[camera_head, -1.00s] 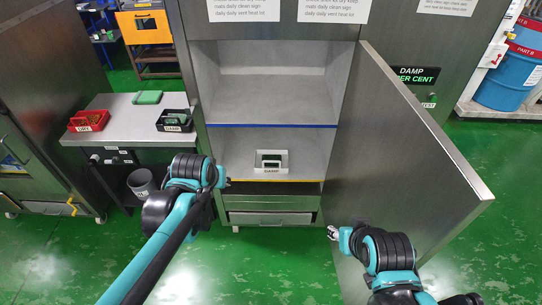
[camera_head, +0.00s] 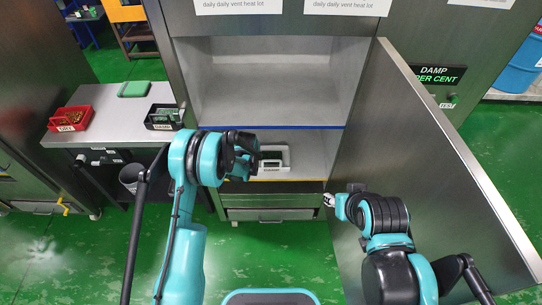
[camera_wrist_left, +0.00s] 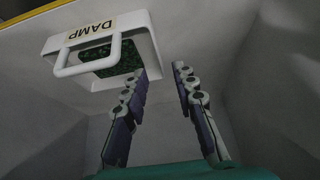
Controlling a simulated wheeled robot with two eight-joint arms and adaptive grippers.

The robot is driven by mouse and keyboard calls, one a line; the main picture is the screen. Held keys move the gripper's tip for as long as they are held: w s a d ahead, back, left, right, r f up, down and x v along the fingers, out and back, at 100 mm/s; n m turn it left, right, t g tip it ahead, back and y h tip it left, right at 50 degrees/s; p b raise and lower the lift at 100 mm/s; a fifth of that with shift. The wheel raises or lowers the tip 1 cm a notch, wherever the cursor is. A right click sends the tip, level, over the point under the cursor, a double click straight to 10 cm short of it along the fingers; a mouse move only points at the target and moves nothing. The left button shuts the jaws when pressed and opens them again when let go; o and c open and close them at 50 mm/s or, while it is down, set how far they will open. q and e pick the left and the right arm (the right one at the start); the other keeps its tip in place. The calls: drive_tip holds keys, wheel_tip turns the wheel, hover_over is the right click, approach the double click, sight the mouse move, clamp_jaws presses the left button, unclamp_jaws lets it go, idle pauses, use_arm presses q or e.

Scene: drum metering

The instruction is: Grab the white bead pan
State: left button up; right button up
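The white bead pan (camera_head: 274,171) sits on the lower shelf of the open cabinet, partly hidden by my left arm in the head view. In the left wrist view the white pan (camera_wrist_left: 128,21) shows its DAMP label, a looped handle and dark green contents. My left gripper (camera_wrist_left: 161,70) is open and empty, with its fingers apart, beside the pan's handle and not around it. In the head view my left wrist reaches in at the pan's left side. My right gripper (camera_head: 328,200) is near the lower inside of the open door; its fingers are too small to read.
The cabinet door (camera_head: 420,150) stands open on the right. A blue-edged upper shelf (camera_head: 265,127) lies above the pan. On the left, a side table (camera_head: 100,130) holds a red bin (camera_head: 70,119), a black bin (camera_head: 164,117) and a green item (camera_head: 134,89). A grey bucket (camera_head: 130,177) is below.

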use_arm(q)
drive_tip(key=b+x, duration=0.1)
drive_tip(key=x, duration=0.2)
drive_tip(key=shift+s, duration=0.1)
drive_tip(key=b+x, duration=0.2)
drive_tip(key=x, duration=0.3)
drive_tip(key=shift+d+b, duration=0.15)
drive_tip(key=shift+b, duration=0.15)
drive_tip(key=shift+r, duration=0.1)
clamp_jaws()
